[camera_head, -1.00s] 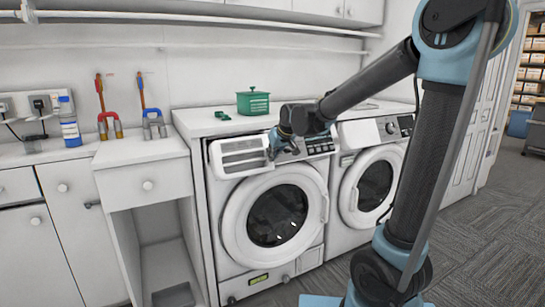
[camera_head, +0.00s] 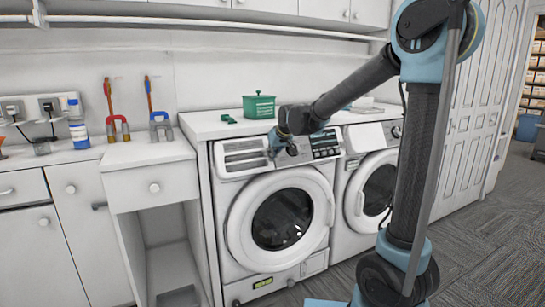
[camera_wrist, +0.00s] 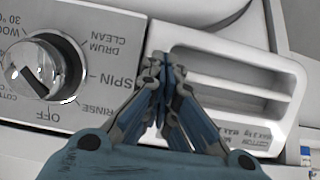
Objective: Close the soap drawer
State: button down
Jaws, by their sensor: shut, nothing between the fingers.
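The soap drawer (camera_head: 243,147) is the white slotted front at the upper left of the left washing machine (camera_head: 232,190). In the wrist view the drawer front (camera_wrist: 225,97) fills the right side. My gripper (camera_head: 272,153) is shut and empty at the drawer's right end, beside the dial. In the wrist view its fingertips (camera_wrist: 163,65) lie over the drawer's edge next to the panel. Whether they touch it I cannot tell.
The dial (camera_wrist: 38,68) is close to the left of the fingers in the wrist view. A green pot (camera_head: 259,105) stands on the machine top. A second washer (camera_head: 372,190) is at right. A bottle (camera_head: 78,125) and two upright tools stand on the left counter. Carpet is clear at right.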

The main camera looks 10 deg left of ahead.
jog(key=shift+w+a+r, duration=0.1)
jog(key=shift+w+r, duration=0.1)
jog(key=s+d+f+v, duration=0.1)
jog(key=f+v, duration=0.1)
jog(key=v, duration=1.2)
jog(key=s+d+f+m+g+h, duration=0.1)
jog(key=s+d+f+m+h, duration=0.1)
jog(key=s+d+f, duration=0.6)
jog(key=s+d+f+m+g+h, duration=0.15)
jog(key=s+d, duration=0.35)
jog(key=d, duration=0.7)
jog(key=s+d+f+m+g, duration=0.1)
jog(key=s+d+f, duration=0.4)
jog(key=s+f, duration=0.2)
jog(key=s+d+f+m+g+h, duration=0.1)
jog(key=s+d+f+m, duration=0.1)
jog(key=s+d+f, duration=0.4)
jog(key=s+f, duration=0.1)
jog(key=s, duration=0.2)
jog(key=shift+s+f, duration=0.15)
jog(key=shift+f, duration=0.1)
jog(key=shift+m, duration=0.25)
jog(key=shift+w+f, duration=0.2)
jog(key=shift+w, duration=0.3)
